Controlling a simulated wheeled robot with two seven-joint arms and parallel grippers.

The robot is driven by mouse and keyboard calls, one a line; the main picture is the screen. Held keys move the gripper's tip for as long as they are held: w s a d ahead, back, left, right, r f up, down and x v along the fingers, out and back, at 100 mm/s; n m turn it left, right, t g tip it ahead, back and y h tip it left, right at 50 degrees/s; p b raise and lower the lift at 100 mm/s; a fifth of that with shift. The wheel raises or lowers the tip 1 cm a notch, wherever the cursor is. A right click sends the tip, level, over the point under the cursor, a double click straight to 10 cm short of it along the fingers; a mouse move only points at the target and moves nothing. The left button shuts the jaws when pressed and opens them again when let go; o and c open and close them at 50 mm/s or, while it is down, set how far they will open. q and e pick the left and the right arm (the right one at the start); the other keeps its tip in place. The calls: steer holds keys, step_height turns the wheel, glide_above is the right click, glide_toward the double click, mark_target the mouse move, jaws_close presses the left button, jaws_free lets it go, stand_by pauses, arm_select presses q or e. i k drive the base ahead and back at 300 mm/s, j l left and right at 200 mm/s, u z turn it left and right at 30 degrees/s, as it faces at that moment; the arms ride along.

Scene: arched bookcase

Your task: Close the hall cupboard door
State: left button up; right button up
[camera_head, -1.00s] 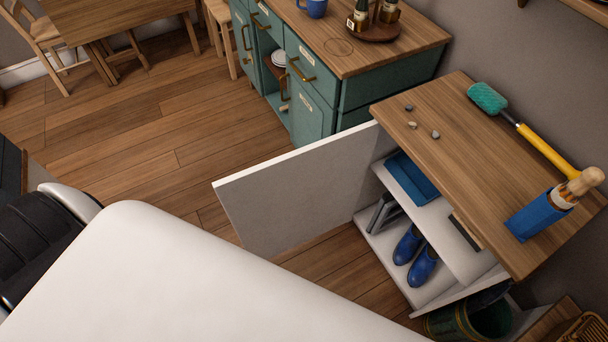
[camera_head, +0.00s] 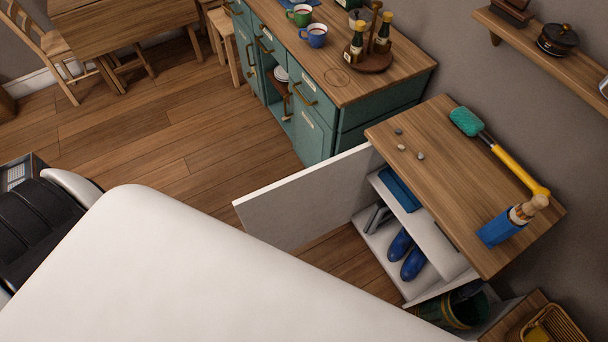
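The hall cupboard (camera_head: 470,190) has a wooden top and stands against the wall at the right. Its white door (camera_head: 305,203) is wide open, swung out to the left from the cupboard's far front corner. Inside are a blue box (camera_head: 401,190) on the upper shelf and blue shoes (camera_head: 406,255) below, next to a grey item (camera_head: 375,218). Neither of my grippers shows. A large white part of my own body covers the lower left and hides the floor in front of the cupboard.
A teal sideboard (camera_head: 318,125) with mugs and bottles stands beyond the door. A green bin (camera_head: 458,308) and a basket (camera_head: 556,335) are at the lower right. Wooden floor (camera_head: 170,140) is clear left of the door.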

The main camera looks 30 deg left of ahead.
mark_target(287, 214)
steer(key=k+j+z, duration=0.1)
steer(key=j+z, duration=0.15)
steer(key=j, duration=0.2)
steer(key=k+j+z, duration=0.1)
steer(key=j+z, duration=0.15)
steer(key=j, duration=0.2)
steer(key=k+j+z, duration=0.25)
steer(key=j, duration=0.15)
steer(key=j+z, duration=0.4)
steer(key=j, duration=0.5)
steer(key=j+z, duration=0.4)
steer(key=j, duration=0.5)
steer(key=k, duration=0.05)
